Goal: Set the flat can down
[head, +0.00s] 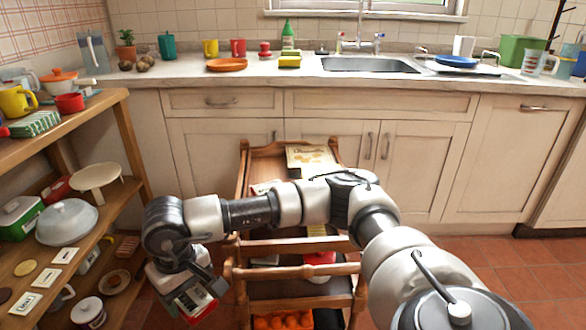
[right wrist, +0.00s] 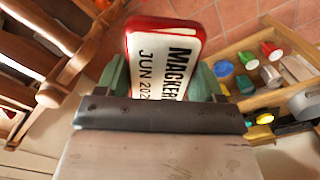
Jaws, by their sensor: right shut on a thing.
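The flat can (right wrist: 165,42) has a red rim and a pale top with dark lettering that reads "MACKER" and "JUN 202". In the right wrist view it sits between the green fingers of my right gripper (right wrist: 163,80), which is shut on it. In the head view the right gripper (head: 190,297) hangs at the lower left, between the wooden shelf and the wooden trolley. The can (head: 198,303) shows there only in part, with its red edge at the gripper's tip, held in the air. My left gripper is out of view.
A wooden shelf unit (head: 112,220) with dishes, mugs and cards stands at left. A wooden trolley (head: 290,245) with books and orange things stands close right of the gripper, partly behind my arm. The counter (head: 300,76) with a sink is behind. Tiled floor (head: 520,275) is clear at right.

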